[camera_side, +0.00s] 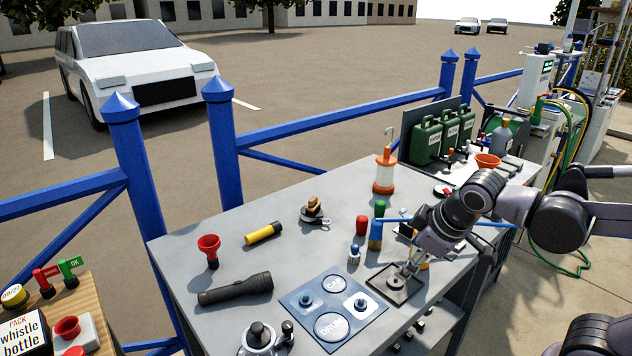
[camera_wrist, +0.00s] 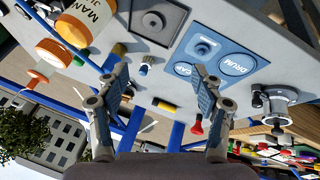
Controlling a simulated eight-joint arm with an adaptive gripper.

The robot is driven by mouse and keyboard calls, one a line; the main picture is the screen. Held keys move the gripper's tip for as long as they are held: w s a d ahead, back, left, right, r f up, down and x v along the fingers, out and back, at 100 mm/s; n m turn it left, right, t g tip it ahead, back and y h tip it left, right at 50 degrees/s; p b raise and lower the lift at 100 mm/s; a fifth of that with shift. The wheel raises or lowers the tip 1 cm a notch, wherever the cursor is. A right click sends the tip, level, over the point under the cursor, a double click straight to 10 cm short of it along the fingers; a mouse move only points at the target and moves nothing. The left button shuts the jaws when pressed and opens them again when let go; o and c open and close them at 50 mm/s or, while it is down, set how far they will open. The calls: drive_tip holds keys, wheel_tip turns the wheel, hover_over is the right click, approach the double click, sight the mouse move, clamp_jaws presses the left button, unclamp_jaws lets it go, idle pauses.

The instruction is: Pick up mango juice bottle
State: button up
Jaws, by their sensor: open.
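In the side view only a small orange patch (camera_side: 424,264) shows behind my gripper, probably this bottle; the rest is hidden. My gripper (camera_side: 405,272) points down over the right part of the grey table, above or near a dark square tray. In the wrist view my gripper (camera_wrist: 160,72) has its two fingers spread apart with nothing between them. The bottle is to the left of the left finger there, apart from it.
Blue, green and red small items (camera_side: 376,236) stand close behind my gripper.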

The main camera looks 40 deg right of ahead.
drive_tip(key=w+d+r+n+g+h, duration=0.2)
drive_tip(key=w+d+n+g+h, duration=0.3)
drive_tip(key=n+h, duration=0.85)
drive_tip(key=shift+n+g+y, duration=0.3)
drive_tip(key=shift+n+y, duration=0.05)
drive_tip(key=shift+w+x, duration=0.15)
drive_tip(key=shift+x, duration=1.5)
drive_tip(key=shift+w+x, duration=0.2)
drive_tip(key=shift+x, duration=1.5)
drive_tip(key=shift+w+x, duration=0.15)
drive_tip(key=shift+x, duration=1.5)
clamp_jaws()
